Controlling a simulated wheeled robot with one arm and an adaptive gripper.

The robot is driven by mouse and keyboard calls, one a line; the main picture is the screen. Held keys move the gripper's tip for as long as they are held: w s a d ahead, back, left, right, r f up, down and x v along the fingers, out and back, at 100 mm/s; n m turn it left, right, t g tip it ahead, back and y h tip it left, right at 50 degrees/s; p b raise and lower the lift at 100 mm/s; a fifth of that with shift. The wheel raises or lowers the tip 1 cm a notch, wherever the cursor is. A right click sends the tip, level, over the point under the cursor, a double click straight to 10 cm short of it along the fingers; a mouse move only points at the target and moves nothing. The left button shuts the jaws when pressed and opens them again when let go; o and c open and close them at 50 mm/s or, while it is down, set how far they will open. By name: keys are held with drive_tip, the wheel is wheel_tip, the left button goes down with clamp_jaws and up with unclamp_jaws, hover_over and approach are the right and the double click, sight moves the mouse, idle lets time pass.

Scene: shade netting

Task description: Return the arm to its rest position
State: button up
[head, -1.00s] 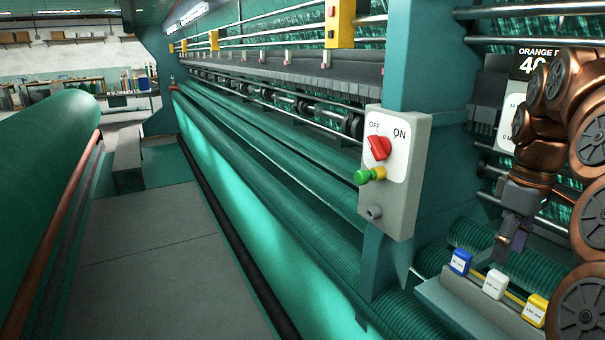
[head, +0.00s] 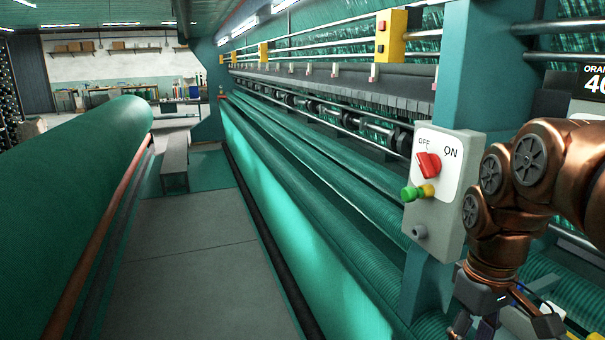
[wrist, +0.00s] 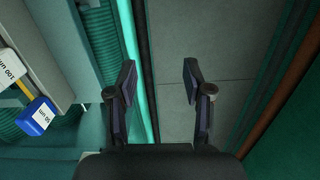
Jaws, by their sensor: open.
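My copper arm (head: 545,170) reaches in from the right edge in the head view and bends downward. My gripper (head: 478,328) hangs below it at the bottom edge, partly cut off, under the grey switch box. In the wrist view my gripper (wrist: 158,82) has its two dark fingers well apart, with nothing between them. Behind the fingers lie the machine's green edge and the grey walkway floor.
The grey switch box (head: 440,185) with a red knob sits close left of my arm. A big green roll (head: 75,190) borders the clear walkway (head: 190,265).

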drive_tip(key=s+a+f+m+g, duration=0.1)
drive_tip(key=s+a+f+m, duration=0.2)
drive_tip(key=s+a+f, duration=0.6)
drive_tip(key=s+f, duration=0.2)
drive_tip(key=s, duration=0.2)
drive_tip(key=shift+s+a+f, duration=0.2)
drive_tip(key=shift+s+f, duration=0.1)
drive_tip(key=shift+s, duration=0.1)
